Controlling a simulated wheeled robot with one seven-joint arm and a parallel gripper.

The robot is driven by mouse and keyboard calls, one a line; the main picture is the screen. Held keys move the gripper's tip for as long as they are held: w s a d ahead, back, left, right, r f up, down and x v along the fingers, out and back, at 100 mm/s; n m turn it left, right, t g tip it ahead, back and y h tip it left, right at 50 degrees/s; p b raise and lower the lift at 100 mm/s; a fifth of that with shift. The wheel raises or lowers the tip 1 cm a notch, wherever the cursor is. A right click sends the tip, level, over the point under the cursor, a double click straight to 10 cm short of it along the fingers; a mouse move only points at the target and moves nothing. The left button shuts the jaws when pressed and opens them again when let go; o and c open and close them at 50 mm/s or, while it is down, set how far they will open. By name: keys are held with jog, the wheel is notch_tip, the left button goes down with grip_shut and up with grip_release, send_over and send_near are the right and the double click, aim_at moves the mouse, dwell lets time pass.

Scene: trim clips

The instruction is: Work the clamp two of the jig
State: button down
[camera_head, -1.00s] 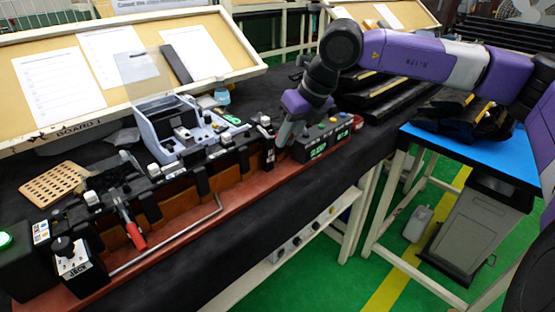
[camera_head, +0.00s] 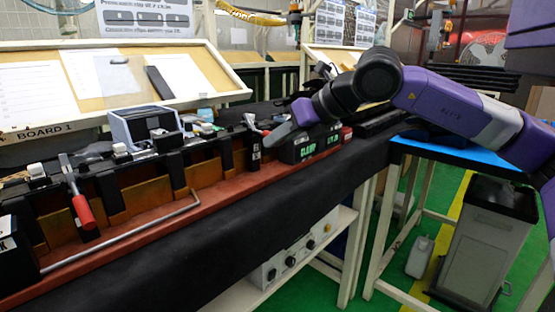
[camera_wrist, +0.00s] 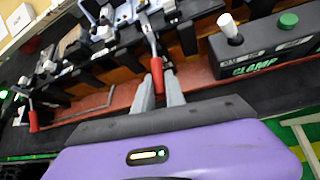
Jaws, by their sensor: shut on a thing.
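In the wrist view, the two grey fingers of my gripper (camera_wrist: 159,88) are shut on the red handle (camera_wrist: 157,74) of a clamp, one finger on each side. The clamp's metal lever (camera_wrist: 149,36) runs from the handle up to the jig (camera_wrist: 121,82). In the head view, my gripper (camera_head: 272,137) comes in from the right, nearly level, at the jig's right part. The clamp's lever (camera_head: 251,123) shows just left of it, with its grip mostly hidden by my fingers. Another red-handled clamp (camera_head: 82,208) hangs down at the jig's left; it also shows in the wrist view (camera_wrist: 33,121).
A black box marked CLAMP (camera_wrist: 262,50), with a white-tipped lever and a green button, stands close right of my gripper. A bent metal rod (camera_head: 130,234) runs along the jig's front. A tilted board (camera_head: 220,72) with papers stands behind. Black table (camera_head: 225,232) in front is clear.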

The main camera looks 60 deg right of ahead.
jog(key=shift+w+f+t+h+b, duration=0.2)
jog(key=shift+f+t+b, duration=1.1)
jog(key=shift+b, duration=3.3)
jog(key=shift+f+b, duration=0.2)
jog(key=shift+b, duration=0.7)
jog(key=shift+t+h+b, duration=0.3)
jog(key=shift+t+b, duration=0.2)
jog(key=shift+b, duration=0.3)
jog(key=shift+r, duration=0.1)
jog(key=c, duration=1.4)
grip_release()
jog(key=p+v, duration=0.2)
jog(key=v, duration=0.5)
jog(key=shift+s+r, duration=0.1)
jog(key=shift+s, duration=0.25)
